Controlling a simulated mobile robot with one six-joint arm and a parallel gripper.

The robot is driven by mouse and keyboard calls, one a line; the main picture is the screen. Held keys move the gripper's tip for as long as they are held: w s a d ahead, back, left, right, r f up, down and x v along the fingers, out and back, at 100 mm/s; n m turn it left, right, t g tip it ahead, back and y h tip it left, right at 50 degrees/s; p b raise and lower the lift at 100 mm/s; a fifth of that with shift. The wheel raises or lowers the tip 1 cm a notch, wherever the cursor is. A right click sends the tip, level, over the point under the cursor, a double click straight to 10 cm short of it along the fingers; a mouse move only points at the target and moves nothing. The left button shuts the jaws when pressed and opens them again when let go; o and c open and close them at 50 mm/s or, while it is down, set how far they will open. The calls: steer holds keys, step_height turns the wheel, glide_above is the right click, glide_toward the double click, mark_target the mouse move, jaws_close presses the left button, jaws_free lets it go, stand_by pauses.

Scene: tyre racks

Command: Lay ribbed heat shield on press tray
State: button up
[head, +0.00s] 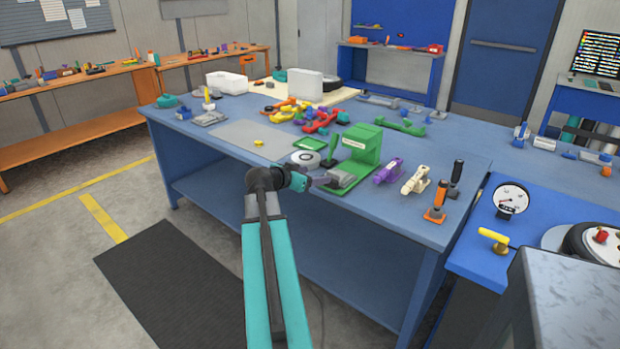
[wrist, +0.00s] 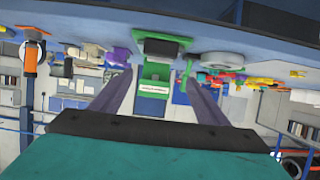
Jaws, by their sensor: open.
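A green press (head: 365,143) stands near the front edge of the blue workbench. My gripper (head: 322,181) is open at the bench's front edge, beside the press base. It also shows in the wrist view (wrist: 158,95), its fingers apart with nothing held between them.
A white and grey ring (head: 305,158) and a small green tray (head: 310,144) lie left of the press. A purple clamp (head: 388,171), a cream tool (head: 415,180) and an orange-handled tool (head: 436,203) stand to its right. A grey mat (head: 238,136) is mostly bare.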

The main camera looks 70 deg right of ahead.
steer(key=shift+f, duration=0.1)
steer(key=w+a+f+n+t+y, duration=0.1)
steer(key=w+a+f+n+y, duration=0.15)
steer(key=w+a+f, duration=0.65)
steer(key=w+a+f+n+t+y, duration=0.2)
steer(key=w+a+f+n, duration=0.2)
steer(key=a+f, duration=0.6)
steer(key=w+a+f+n+y, duration=0.25)
steer(key=a+f+n, duration=0.25)
steer(key=a+f, duration=1.15)
steer(key=s+a+f+n+g+y, duration=0.1)
steer(key=s+a+f+n+y, duration=0.15)
steer(key=a+f, duration=0.5)
steer(key=s+a+f+n+g+y, duration=0.1)
steer(key=s+a+f+n, duration=0.2)
steer(key=a, duration=0.7)
steer(key=s+a+f+n+g+y, duration=0.1)
steer(key=s+a+f+n, duration=0.1)
steer(key=s+a+f, duration=0.2)
steer(key=s+a+f+n+g+y, duration=0.1)
steer(key=s+a+f+n, duration=0.1)
steer(key=s+a, duration=0.7)
steer(key=a+f, duration=0.1)
steer(key=a, duration=0.3)
steer(key=shift+s+f+g+y, duration=0.35)
steer(key=shift+s+g, duration=0.05)
